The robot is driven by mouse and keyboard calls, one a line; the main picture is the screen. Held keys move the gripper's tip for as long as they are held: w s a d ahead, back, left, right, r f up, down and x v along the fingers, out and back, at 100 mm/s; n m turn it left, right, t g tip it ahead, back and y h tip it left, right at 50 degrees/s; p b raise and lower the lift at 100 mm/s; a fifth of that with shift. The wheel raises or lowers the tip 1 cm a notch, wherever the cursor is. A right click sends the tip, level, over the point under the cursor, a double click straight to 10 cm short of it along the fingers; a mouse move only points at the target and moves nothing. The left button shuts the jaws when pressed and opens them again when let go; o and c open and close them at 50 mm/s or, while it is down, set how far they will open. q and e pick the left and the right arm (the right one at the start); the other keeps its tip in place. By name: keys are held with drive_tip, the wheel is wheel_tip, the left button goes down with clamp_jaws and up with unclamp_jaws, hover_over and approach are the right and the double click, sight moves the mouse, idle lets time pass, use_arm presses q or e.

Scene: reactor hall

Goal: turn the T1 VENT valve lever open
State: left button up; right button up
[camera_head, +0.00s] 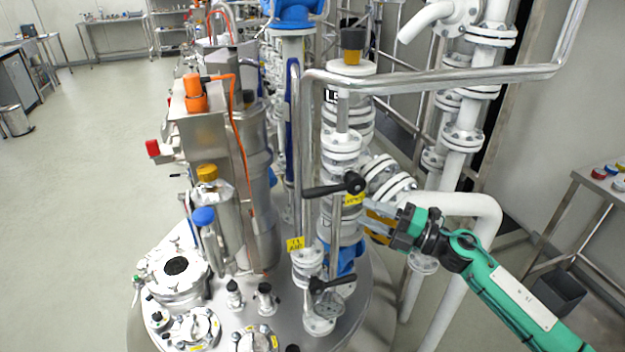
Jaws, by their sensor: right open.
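The black T1 VENT valve lever (328,189) is on a vertical pipe above the reactor lid. Its handle points left from a hub at its right end, roughly crosswise to the pipe. A yellow tag (353,199) hangs just below the hub, its text only partly legible. My right gripper (368,214), on a green arm from the lower right, is open and empty. In the picture its fingers lie just right of and below the hub and tag, apart from the handle. Contact with the valve body behind cannot be told. My left gripper is not in view.
A second black lever (328,284) sits lower on the pipework, near another yellow tag (295,243). A bent steel pipe (440,80) crosses above the valve. White flanged pipes (470,205) stand behind my right arm. A steel table (595,185) is at right. Open floor lies left.

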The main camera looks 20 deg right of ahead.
sight(325, 194)
drive_tip(key=p+x, duration=0.5)
drive_tip(key=x, duration=0.7)
drive_tip(key=shift+a+r, duration=0.1)
drive_tip(key=shift+a, duration=0.05)
drive_tip(key=shift+w+a+p, duration=0.25)
drive_tip(key=shift+p, duration=0.1)
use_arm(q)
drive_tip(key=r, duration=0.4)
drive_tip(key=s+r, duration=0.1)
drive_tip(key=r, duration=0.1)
use_arm(e)
drive_tip(key=shift+w+a, duration=0.15)
clamp_jaws()
